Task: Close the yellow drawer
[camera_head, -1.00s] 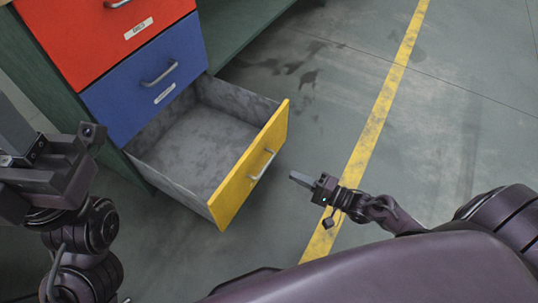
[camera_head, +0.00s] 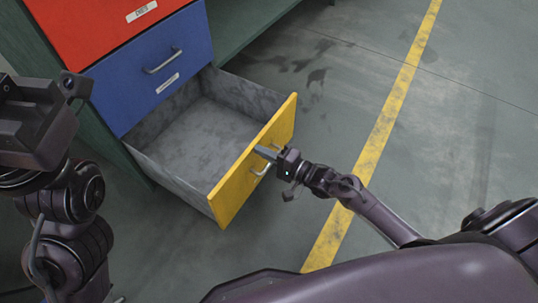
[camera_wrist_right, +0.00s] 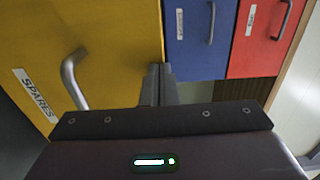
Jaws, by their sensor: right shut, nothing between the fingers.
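The yellow drawer (camera_head: 240,185) is the lowest one in the cabinet and stands pulled out, with its grey inside empty. Its yellow front also fills the left of the right wrist view (camera_wrist_right: 115,70), with a grey handle (camera_wrist_right: 75,82) and a "SPARES" label. My right gripper (camera_head: 260,152) is shut and empty, with its fingertips at the yellow front near the handle. In the right wrist view its fingers (camera_wrist_right: 158,82) lie close to the front's edge; I cannot tell whether they touch.
A blue drawer (camera_head: 140,85) and a red drawer (camera_head: 85,25) above are shut. The green cabinet side (camera_head: 50,80) is at the left. The floor right of the drawer is clear, with a yellow line (camera_head: 385,120) painted on it.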

